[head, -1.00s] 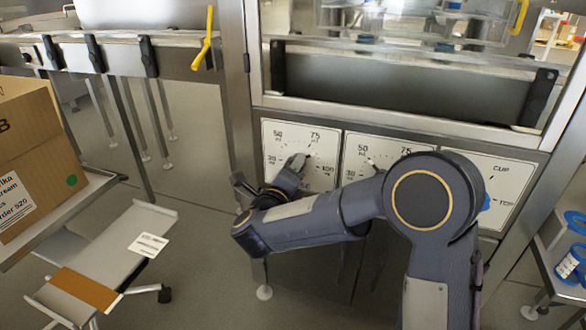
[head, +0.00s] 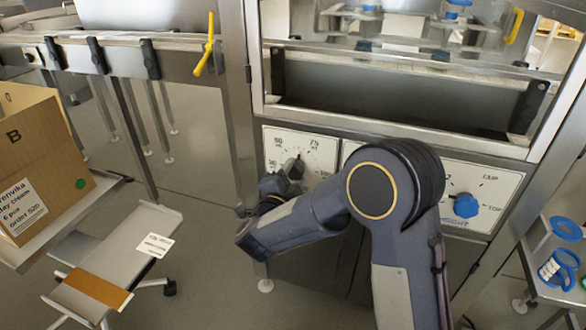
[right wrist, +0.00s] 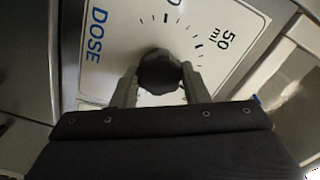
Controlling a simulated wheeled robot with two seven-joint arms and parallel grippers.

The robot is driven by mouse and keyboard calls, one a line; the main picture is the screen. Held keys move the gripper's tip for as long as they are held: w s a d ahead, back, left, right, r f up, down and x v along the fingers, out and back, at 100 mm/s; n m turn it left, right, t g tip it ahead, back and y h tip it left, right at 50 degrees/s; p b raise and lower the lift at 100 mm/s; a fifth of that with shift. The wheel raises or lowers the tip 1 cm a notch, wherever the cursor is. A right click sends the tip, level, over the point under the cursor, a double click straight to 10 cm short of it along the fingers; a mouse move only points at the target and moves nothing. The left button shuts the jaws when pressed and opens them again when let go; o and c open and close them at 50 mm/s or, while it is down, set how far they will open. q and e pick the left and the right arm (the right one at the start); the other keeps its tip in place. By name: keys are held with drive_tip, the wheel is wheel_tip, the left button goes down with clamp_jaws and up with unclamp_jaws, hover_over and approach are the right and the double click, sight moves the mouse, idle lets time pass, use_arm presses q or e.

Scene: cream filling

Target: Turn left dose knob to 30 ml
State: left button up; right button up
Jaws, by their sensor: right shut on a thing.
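The left dose dial plate (head: 318,143) is the leftmost white panel on the machine front, with 50, 75 and 30 marks partly readable in the head view. My right gripper (head: 294,170) is at this dial and covers part of it. In the right wrist view the black dose knob (right wrist: 160,73) sits between the two fingers of my right gripper (right wrist: 160,84), which is shut on it. The plate also shows there (right wrist: 122,32), with "DOSE" and "50 ml" readable. The knob's exact setting cannot be read. My left gripper is not in view.
A second dial plate is mostly hidden behind my right arm. At right is a panel with a blue knob (head: 466,205). Blue reels (head: 562,268) sit on a shelf at lower right.

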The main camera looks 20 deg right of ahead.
drive_tip(key=n+p, duration=0.4)
drive_tip(key=n, duration=0.1)
drive_tip(key=shift+r+n, duration=0.1)
drive_tip(key=shift+n, duration=0.3)
drive_tip(key=n+p, duration=0.4)
drive_tip(key=n, duration=0.1)
drive_tip(key=n+p, duration=0.4)
drive_tip(key=n, duration=0.1)
drive_tip(key=shift+a+n, duration=0.1)
drive_tip(key=shift+n, duration=0.3)
drive_tip(key=n+p, duration=0.1)
drive_tip(key=n, duration=0.1)
drive_tip(key=n+p, duration=0.2)
drive_tip(key=shift+f+n, duration=0.2)
drive_tip(key=shift+n, duration=0.1)
drive_tip(key=o, duration=1)
